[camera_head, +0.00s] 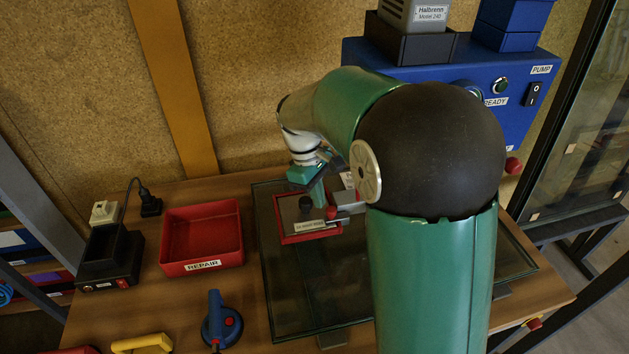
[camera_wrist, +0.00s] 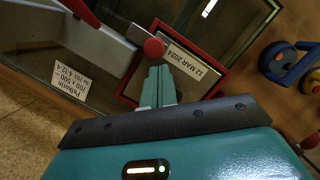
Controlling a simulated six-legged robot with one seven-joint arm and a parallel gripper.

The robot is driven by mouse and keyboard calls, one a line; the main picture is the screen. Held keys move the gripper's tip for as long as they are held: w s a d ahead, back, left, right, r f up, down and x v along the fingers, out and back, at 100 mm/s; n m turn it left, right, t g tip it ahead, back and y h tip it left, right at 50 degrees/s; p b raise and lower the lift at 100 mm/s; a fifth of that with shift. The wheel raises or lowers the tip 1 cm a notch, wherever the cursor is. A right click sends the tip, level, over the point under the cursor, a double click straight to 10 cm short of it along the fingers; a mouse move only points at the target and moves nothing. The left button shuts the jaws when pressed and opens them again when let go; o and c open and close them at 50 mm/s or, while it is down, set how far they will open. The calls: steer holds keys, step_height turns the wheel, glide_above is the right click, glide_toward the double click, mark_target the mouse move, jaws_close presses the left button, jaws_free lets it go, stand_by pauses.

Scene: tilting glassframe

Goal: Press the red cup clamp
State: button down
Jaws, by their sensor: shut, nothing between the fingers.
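A grey clamp arm (camera_wrist: 100,38) with a round red cap (camera_wrist: 153,48) at its end shows in the wrist view, over a glass pane (camera_wrist: 38,30). My gripper (camera_wrist: 159,70) is shut and empty, with its fingertips close to the red cap. I cannot tell whether they touch it. In the head view my gripper (camera_head: 319,200) points down over a small red-edged frame, and grey and red clamp parts (camera_head: 347,200) show just right of it. My arm hides part of the clamp there.
The red-edged frame (camera_head: 298,239) with a date label lies on the glass. A red REPAIR tray (camera_head: 203,262), a blue suction lifter (camera_head: 218,325) and a black charger (camera_head: 110,262) stand to the left. A blue pump unit (camera_head: 430,70) stands behind my arm.

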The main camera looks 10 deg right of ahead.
steer(key=shift+f, duration=0.4)
steer(key=shift+s+n, duration=0.5)
steer(key=shift+n, duration=0.4)
